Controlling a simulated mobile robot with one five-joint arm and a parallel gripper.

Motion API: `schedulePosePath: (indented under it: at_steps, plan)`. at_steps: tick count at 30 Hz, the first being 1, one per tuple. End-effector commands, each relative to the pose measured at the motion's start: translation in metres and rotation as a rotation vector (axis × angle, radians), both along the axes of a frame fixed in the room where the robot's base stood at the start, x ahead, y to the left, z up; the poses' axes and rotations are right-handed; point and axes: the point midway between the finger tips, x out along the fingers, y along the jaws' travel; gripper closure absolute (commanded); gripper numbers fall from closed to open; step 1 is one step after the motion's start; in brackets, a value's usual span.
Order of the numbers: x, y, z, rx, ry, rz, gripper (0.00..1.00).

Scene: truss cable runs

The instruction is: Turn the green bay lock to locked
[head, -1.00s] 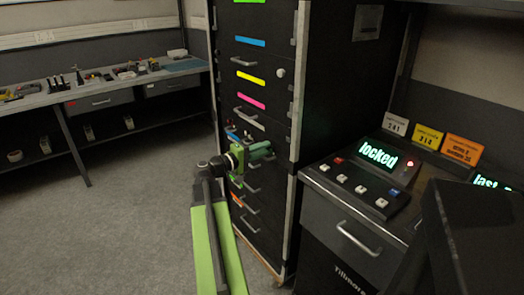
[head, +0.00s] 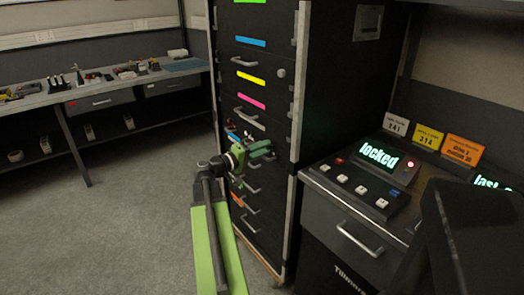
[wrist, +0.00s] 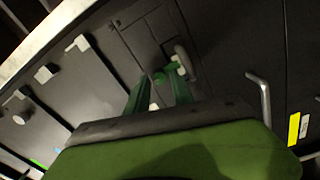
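The green strip (head: 250,2) marks the top of the tall black rack, at the upper edge of the head view. My gripper (head: 263,149) is well below it, in front of the rack's lower drawers. In the wrist view my gripper's green fingers (wrist: 159,88) stand apart, pointing at the dark rack front. A small green piece (wrist: 159,77) shows between the fingertips, close to a grey handle (wrist: 185,62); I cannot tell whether it is the lock or whether the fingers touch it. A screen (head: 378,154) on the right-hand console reads "locked".
The rack also has blue (head: 250,41), yellow (head: 251,78) and pink (head: 251,102) strips and a pale knob (head: 281,73). The console (head: 345,190), with several buttons and a red lamp, stands close at the right. A workbench (head: 110,85) is at the left; the floor (head: 120,230) before it is clear.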

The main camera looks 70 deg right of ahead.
Motion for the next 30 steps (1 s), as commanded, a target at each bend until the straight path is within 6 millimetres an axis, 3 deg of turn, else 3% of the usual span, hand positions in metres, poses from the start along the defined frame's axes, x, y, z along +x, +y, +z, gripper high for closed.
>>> schedulePosePath:
  at_steps: [3, 14, 30]
  plan:
    - [-0.001, 0.0, 0.0, 0.001, -0.001, -0.003, 0.59]
    - [0.003, 0.008, -0.001, 0.003, -0.002, -0.003, 0.59]
    - [0.079, 0.123, -0.001, 0.002, -0.001, 0.0, 0.59]
